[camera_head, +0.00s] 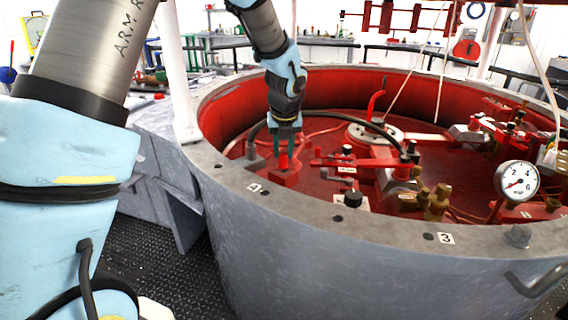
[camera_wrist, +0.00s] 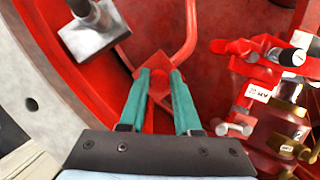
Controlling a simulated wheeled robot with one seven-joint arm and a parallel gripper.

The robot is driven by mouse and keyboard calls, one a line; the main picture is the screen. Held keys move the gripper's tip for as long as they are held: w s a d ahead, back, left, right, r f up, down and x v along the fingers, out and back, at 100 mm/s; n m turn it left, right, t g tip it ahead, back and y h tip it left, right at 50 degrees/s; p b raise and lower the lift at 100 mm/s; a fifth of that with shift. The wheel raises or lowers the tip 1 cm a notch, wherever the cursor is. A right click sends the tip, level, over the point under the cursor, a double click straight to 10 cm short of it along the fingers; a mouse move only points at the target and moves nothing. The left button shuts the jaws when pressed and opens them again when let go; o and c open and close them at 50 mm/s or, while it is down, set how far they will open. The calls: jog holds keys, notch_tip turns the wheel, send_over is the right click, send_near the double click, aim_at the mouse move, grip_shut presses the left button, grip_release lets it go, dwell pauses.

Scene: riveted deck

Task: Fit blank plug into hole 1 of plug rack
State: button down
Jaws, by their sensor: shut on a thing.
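My gripper (camera_head: 284,143) points down inside the near left part of the red-lined round tank, with teal fingers. In the wrist view my gripper (camera_wrist: 160,76) has its fingers on either side of a small red piece, which I take for the blank plug (camera_wrist: 161,90). The plug (camera_head: 283,161) also shows red between the fingertips in the head view. Just below it is a red block (camera_head: 286,179) on the tank floor, perhaps the plug rack. The fingers hide part of the plug. I cannot make out hole 1 or whether the plug touches the block.
The grey tank rim (camera_head: 330,231) runs close in front of my gripper. A pressure gauge (camera_head: 517,182), brass fittings (camera_head: 437,203) and a black knob (camera_head: 353,199) stand to the right. A grey block on a post (camera_wrist: 94,38) is close at left in the wrist view.

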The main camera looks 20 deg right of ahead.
jog(key=shift+r+p, duration=1.5)
jog(key=shift+r, duration=0.15)
dwell(1.0)
